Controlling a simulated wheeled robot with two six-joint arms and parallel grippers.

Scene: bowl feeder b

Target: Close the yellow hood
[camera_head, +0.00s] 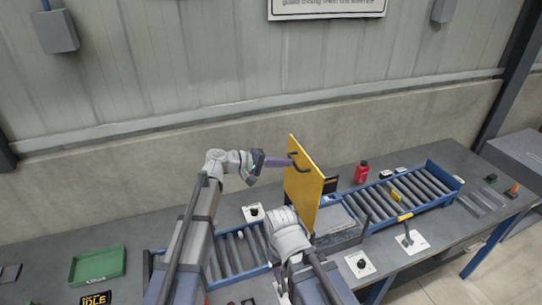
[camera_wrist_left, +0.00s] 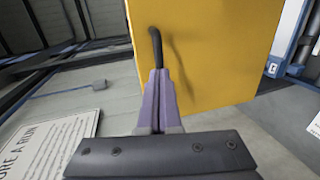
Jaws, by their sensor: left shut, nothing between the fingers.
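The yellow hood (camera_head: 305,188) stands raised and upright over the conveyor in the head view, with a black handle (camera_head: 298,164) on its face. It also fills the upper middle of the left wrist view (camera_wrist_left: 225,50), where the dark handle (camera_wrist_left: 156,44) sticks out just beyond my fingertips. My left gripper (camera_head: 288,162) is shut and empty, its purple fingers (camera_wrist_left: 158,80) pointing at the hood beside the handle. I cannot tell whether they touch it. My right arm is folded low in front of the hood, and its gripper does not show.
A blue-framed roller conveyor (camera_head: 408,192) runs along the grey bench on both sides of the hood. A green tray (camera_head: 97,266) lies at the left. Small switch plates sit along the bench. The wall is behind.

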